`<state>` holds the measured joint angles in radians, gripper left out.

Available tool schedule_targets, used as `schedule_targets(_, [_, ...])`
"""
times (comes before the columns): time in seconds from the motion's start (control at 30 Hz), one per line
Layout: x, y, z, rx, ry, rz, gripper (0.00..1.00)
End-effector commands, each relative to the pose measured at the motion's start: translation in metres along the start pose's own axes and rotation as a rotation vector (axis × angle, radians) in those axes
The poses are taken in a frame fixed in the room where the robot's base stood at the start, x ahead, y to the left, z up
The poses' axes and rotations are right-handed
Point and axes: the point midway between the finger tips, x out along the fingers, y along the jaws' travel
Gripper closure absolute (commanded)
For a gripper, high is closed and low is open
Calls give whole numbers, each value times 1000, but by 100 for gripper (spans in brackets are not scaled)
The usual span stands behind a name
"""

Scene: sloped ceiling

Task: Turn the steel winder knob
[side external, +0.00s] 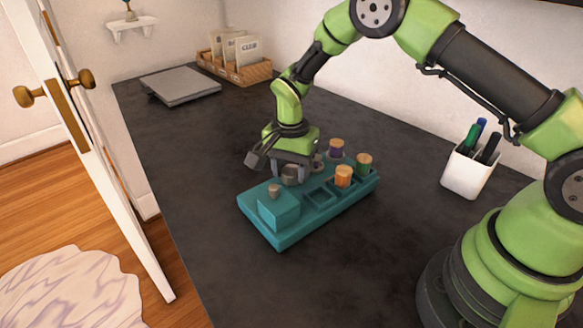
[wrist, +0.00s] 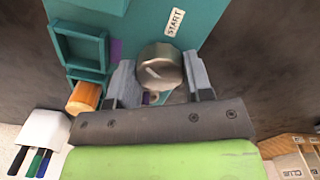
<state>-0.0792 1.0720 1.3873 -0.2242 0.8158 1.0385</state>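The steel winder knob (wrist: 160,68) is a round, shiny cap with a pale mark on its face, close to a START label (wrist: 174,22). My gripper (wrist: 160,75) has one finger on each side of the knob, with no clear gap on either side in the wrist view. In the side view my gripper (side external: 290,172) is low over the teal box (side external: 268,232), and the knob (side external: 290,175) is partly hidden beneath it. The box lies on a dark worktop.
The box carries orange (side external: 343,177), green (side external: 364,164) and purple (side external: 336,148) pegs, an open square pocket (side external: 320,196) and a raised block (side external: 279,211). A white pen cup (side external: 466,174) stands right. A grey laptop (side external: 181,86) and card basket (side external: 236,68) lie behind. The front worktop is clear.

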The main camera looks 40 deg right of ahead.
Motion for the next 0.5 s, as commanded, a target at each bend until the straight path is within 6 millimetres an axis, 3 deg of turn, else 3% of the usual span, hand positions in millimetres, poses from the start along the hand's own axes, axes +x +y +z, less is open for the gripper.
schedule_targets(0.03, [0,0,0,0,0,0,65])
schedule_targets(0.1, [0,0,0,0,0,0,78])
schedule_targets(0.5, [0,0,0,-67,1,1,78])
